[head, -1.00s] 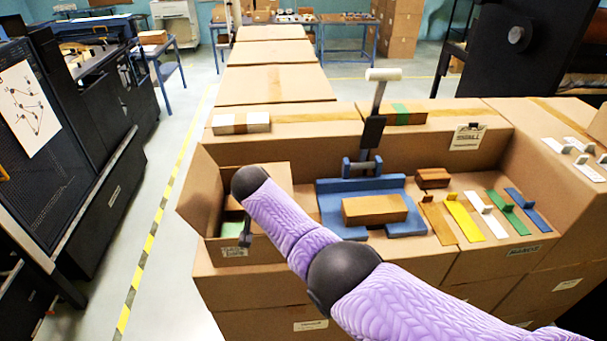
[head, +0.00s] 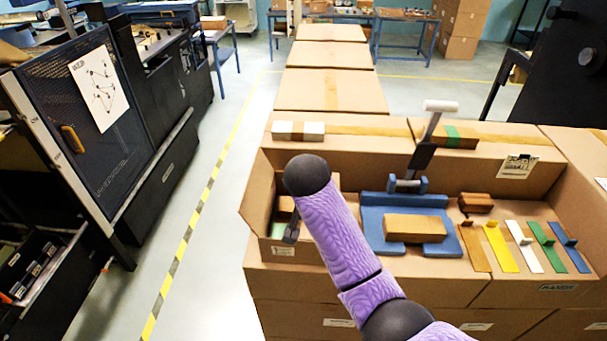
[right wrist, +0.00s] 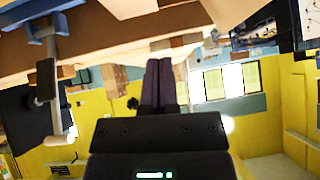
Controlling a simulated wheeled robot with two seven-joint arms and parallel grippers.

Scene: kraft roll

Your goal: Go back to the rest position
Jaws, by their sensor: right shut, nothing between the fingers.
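My right arm comes in from the lower right in the head view, over the cardboard bench. Its gripper (head: 292,228) shows only as a small dark part behind the arm's black joint, over the open box (head: 283,252) at the left. In the right wrist view, the two dark fingers (right wrist: 157,85) are together with nothing between them. My left gripper is in neither current view.
A blue fixture (head: 378,237) with a brown block (head: 415,228) and an upright lever (head: 428,138) stands right of the arm. Several coloured strips lie farther right. The floor (head: 215,270) left of the bench is clear. Black cabinets (head: 155,185) line the left.

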